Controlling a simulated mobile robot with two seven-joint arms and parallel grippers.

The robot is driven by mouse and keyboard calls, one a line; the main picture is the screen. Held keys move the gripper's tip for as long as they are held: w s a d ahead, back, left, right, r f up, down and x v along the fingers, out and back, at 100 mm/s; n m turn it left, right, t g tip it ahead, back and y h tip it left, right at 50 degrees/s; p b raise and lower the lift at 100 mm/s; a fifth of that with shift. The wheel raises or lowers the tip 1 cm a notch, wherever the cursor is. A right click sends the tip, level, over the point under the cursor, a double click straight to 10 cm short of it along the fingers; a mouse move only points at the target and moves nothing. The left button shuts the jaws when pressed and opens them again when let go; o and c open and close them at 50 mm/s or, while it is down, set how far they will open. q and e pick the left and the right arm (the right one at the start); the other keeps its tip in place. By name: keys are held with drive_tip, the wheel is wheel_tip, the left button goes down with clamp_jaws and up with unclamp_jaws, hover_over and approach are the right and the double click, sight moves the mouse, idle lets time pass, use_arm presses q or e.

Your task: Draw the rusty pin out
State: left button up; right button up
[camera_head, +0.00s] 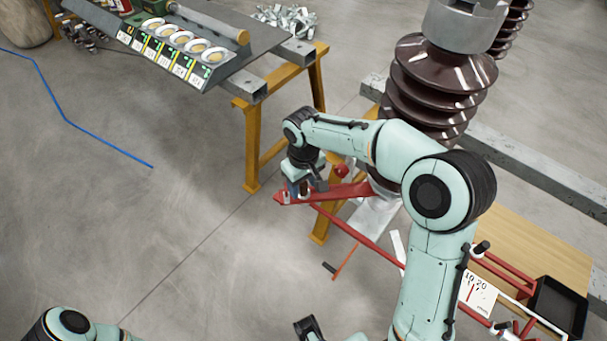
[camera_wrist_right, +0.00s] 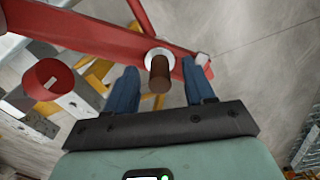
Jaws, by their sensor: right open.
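The rusty pin (camera_wrist_right: 159,74) is a short brown cylinder standing out of a pale metal collar on a red bar (camera_wrist_right: 90,32). In the right wrist view it lies between the two blue fingers of my right gripper (camera_wrist_right: 160,68). The fingers are open, with a visible gap on each side of the pin. In the head view my right gripper (camera_head: 297,190) is over the end of the red arm (camera_head: 335,192), and the pin cannot be made out there.
A ribbed brown insulator column (camera_head: 440,85) stands just behind the red arm. A yellow-legged trestle (camera_head: 253,140) carries a tray of labelled rings (camera_head: 180,45). A red knob (camera_wrist_right: 48,85) sits left of the fingers. A black bin (camera_head: 558,305) is at lower right.

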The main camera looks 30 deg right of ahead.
drive_tip(key=shift+f, duration=0.35)
clamp_jaws()
use_arm(q)
drive_tip(key=shift+w+r+p, duration=0.45)
drive_tip(key=shift+r+p, duration=0.25)
drive_tip(key=shift+r, duration=0.15)
drive_tip(key=shift+w+r+p, duration=0.4)
drive_tip(key=shift+r+p, duration=0.35)
drive_tip(key=shift+r, duration=0.05)
drive_tip(key=shift+w+r+p, duration=0.45)
drive_tip(key=shift+r+p, duration=0.25)
drive_tip(key=shift+r, duration=0.15)
use_arm(e)
drive_tip(key=shift+r, duration=3.35)
